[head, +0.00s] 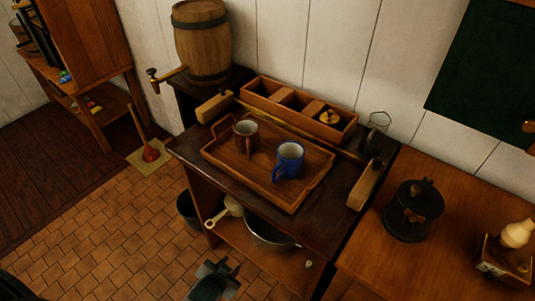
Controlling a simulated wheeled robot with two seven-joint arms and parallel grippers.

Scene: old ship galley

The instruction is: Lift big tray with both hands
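The big wooden tray (222,160) lies flat on the dark counter, with raised sides and handle ends at left and right. A brown mug (245,137) and a blue mug (288,161) stand upright in it. My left gripper (221,266) is low at the bottom of the head view, in front of the counter and well apart from the tray. Its fingers look spread, with nothing held between them. My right gripper is not in view.
Behind the tray are a rail (295,127), a divided wooden box (300,108) and a glass jar (376,128). A barrel (202,42) stands back left. A pot (268,232) sits on the shelf below.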

